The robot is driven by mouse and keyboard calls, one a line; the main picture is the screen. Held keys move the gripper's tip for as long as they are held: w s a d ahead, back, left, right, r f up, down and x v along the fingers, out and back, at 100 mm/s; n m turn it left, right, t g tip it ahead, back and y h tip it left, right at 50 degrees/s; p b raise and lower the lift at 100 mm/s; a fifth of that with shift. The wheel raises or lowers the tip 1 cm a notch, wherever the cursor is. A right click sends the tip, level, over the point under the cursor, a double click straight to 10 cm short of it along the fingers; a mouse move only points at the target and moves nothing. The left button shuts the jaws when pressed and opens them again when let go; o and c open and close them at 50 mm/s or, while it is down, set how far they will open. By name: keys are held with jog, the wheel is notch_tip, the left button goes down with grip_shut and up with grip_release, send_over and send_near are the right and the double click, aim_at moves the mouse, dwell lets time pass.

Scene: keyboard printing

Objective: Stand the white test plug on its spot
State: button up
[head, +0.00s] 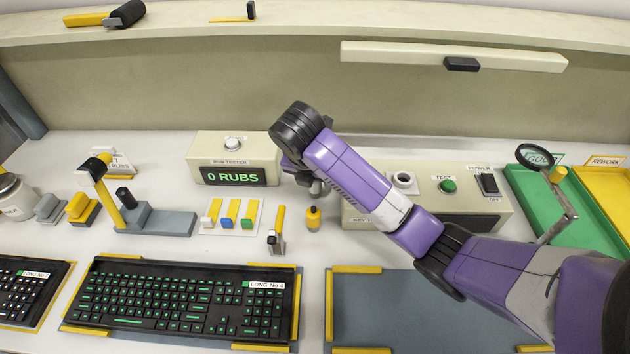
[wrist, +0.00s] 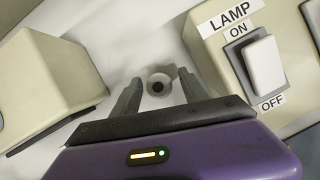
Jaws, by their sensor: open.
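My gripper (wrist: 158,80) is open and points down between the two beige boxes. In the wrist view a small round pale piece with a dark centre (wrist: 158,86) shows between the fingers, apart from both. It looks like the white test plug seen end-on, but I cannot tell for sure, nor whether it stands upright. In the head view my gripper (head: 314,186) and arm hide that place. I cannot tell which place is the plug's spot.
The rub tester (head: 234,151) stands left of my gripper, and the LAMP switch (wrist: 265,63) is close on the right. Keyboards (head: 180,300) fill the front left; a grey mat (head: 400,315) is bare.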

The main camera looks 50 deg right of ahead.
jog(key=shift+a+r+p, duration=0.1)
jog(key=shift+r+p, duration=0.25)
jog(key=shift+r, duration=0.15)
jog(key=p+v, duration=1.1)
jog(key=shift+s+a+r, duration=0.1)
